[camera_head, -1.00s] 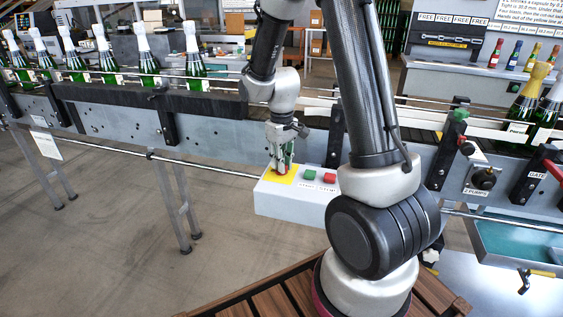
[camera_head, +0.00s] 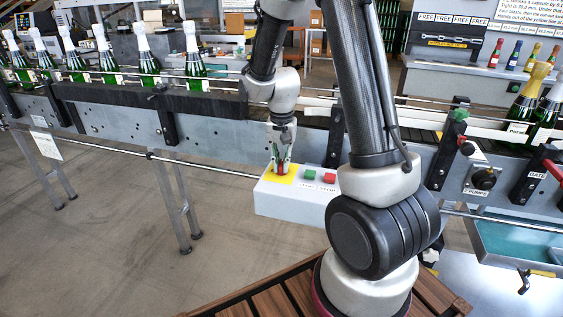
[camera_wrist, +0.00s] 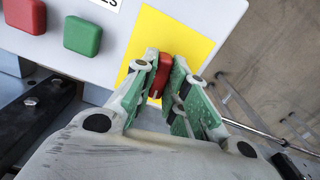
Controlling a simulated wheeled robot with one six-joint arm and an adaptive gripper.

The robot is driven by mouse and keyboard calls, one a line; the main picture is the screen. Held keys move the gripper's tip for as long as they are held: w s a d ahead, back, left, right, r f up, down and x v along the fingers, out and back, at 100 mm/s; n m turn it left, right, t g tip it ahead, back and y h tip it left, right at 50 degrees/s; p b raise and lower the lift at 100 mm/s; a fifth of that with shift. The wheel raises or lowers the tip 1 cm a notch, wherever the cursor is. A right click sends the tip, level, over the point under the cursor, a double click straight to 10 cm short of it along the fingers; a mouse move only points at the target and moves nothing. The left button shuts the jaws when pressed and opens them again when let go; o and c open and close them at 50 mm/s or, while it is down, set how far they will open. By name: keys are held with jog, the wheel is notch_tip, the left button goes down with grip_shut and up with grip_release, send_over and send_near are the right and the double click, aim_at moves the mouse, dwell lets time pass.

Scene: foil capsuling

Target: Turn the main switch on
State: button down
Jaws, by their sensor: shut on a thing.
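The main switch has a red handle (camera_wrist: 161,75) on a yellow plate (camera_wrist: 203,42), at the end of a light grey control box (camera_head: 290,204). My gripper (camera_wrist: 163,80) is over the yellow plate with its green-padded fingers on both sides of the red handle, shut on it. In the head view the gripper (camera_head: 281,168) points down at the yellow plate, and the handle is partly hidden between the fingers. In the wrist view the handle stands nearly upright in the picture, slightly tilted.
A green button (camera_head: 309,175) and a red button (camera_head: 330,179) sit beside the yellow plate on the same box. The conveyor (camera_head: 110,112) with several foil-topped bottles runs behind. Open floor lies left of the box.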

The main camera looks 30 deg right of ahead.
aim_at(282, 163)
jog(key=shift+m, duration=0.9)
jog(key=c, duration=1.4)
grip_release()
jog(key=shift+c, duration=0.2)
notch_tip(282, 163, up, 12)
